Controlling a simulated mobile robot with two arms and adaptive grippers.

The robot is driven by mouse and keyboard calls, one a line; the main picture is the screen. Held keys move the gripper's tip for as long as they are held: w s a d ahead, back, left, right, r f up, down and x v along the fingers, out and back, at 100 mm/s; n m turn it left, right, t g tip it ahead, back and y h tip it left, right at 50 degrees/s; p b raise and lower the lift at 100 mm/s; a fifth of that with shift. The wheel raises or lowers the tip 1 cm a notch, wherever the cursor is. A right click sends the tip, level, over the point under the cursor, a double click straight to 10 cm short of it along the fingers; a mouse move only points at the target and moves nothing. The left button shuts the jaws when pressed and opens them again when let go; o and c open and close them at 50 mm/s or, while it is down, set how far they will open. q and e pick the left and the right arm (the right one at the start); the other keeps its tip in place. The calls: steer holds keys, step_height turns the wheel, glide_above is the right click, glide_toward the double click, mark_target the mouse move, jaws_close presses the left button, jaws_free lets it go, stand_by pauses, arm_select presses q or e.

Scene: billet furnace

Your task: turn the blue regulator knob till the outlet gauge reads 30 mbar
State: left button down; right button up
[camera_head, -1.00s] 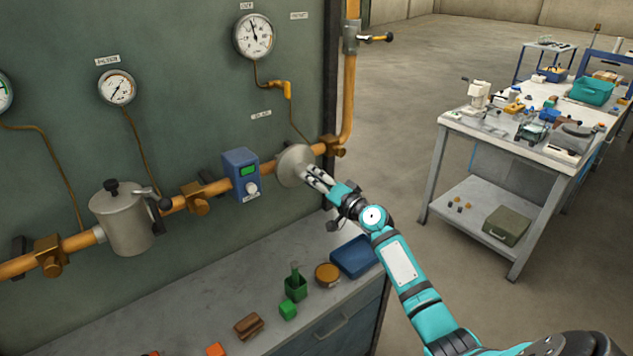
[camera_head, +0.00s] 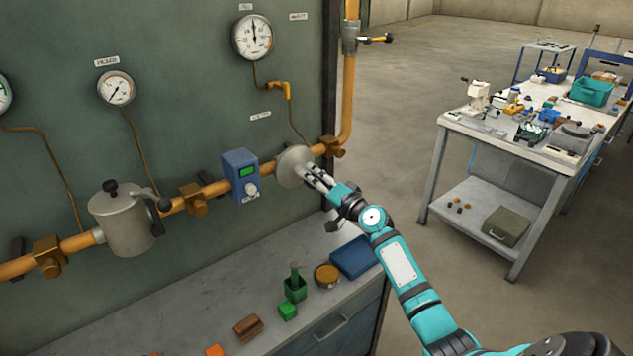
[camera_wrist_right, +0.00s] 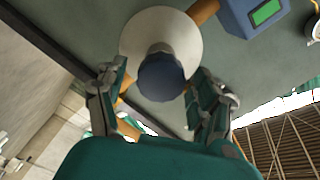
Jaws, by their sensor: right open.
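The regulator is a round pale metal disc (camera_head: 291,166) on the orange pipe. Its blue knob (camera_wrist_right: 161,78) faces me in the right wrist view, but the hand hides it in the head view. My right gripper (camera_head: 317,178) is at the front of the regulator. Its fingers are open, one on each side of the knob; I cannot tell whether they touch it. A round gauge (camera_head: 253,37) hangs above the regulator, its needle close to straight up. Another gauge (camera_head: 116,88) is further left. Their labels and scale numbers are too small to read. My left gripper is out of view.
A blue box with a green display (camera_head: 240,175) sits on the pipe just left of the regulator. A grey pot-shaped vessel (camera_head: 122,220) is further left. Below, a grey counter (camera_head: 195,320) holds small blocks and a blue tray (camera_head: 355,257). A workbench stands at right.

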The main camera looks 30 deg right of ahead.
steer(key=s, duration=1.2)
steer(key=shift+d, duration=0.45)
steer(key=shift+f, duration=0.15)
